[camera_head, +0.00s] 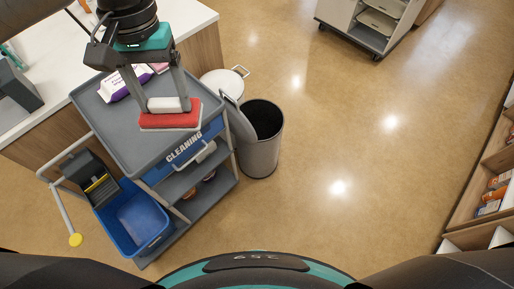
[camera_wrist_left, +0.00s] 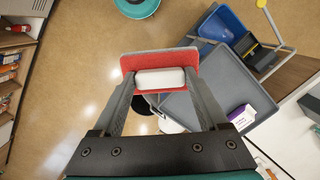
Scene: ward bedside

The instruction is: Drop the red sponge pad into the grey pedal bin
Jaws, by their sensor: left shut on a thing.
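My left gripper (camera_head: 169,104) is shut on the red sponge pad (camera_head: 170,122), gripping its white block-like handle. In the head view the pad appears over the right part of the cart's grey top; its exact height is unclear. In the left wrist view the red pad (camera_wrist_left: 127,63) sits between the fingertips (camera_wrist_left: 160,78). The grey pedal bin (camera_head: 259,155) stands on the floor right of the cart, its lid (camera_head: 240,122) tipped up on the left and its dark mouth open. In the wrist view the bin is mostly hidden behind the gripper. My right gripper is out of view.
The grey cleaning cart (camera_head: 112,128) carries a purple and white packet (camera_head: 124,86) on top and a blue bucket (camera_head: 136,218) low in front. A white round container (camera_head: 222,82) is behind the bin. A shelf unit (camera_head: 478,195) lines the right. The middle floor is clear.

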